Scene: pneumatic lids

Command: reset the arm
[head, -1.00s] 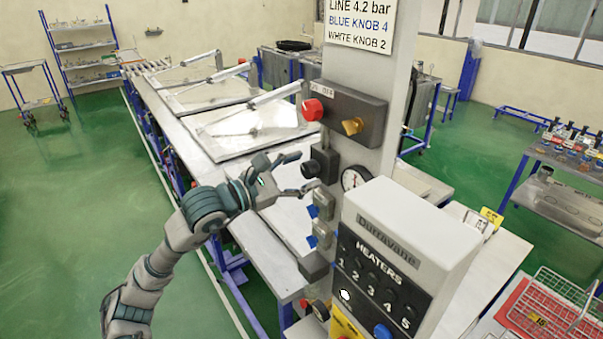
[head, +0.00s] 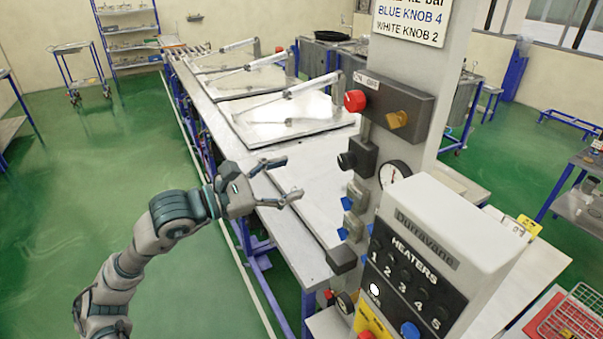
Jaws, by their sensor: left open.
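My left arm comes in from the lower left. My left gripper (head: 287,180) is open and empty, its two fingers spread and pointing right. It shows in front of the long metal table (head: 312,212), left of the grey control column (head: 411,150). No contact with the column's knobs shows. My right gripper is not in view.
The column carries a red button (head: 355,101), a brass knob (head: 397,119), a black knob (head: 346,160) and a gauge (head: 394,173). The heater box (head: 440,235) stands in front. Lids (head: 290,116) line the table. Green floor (head: 90,200) is free at left.

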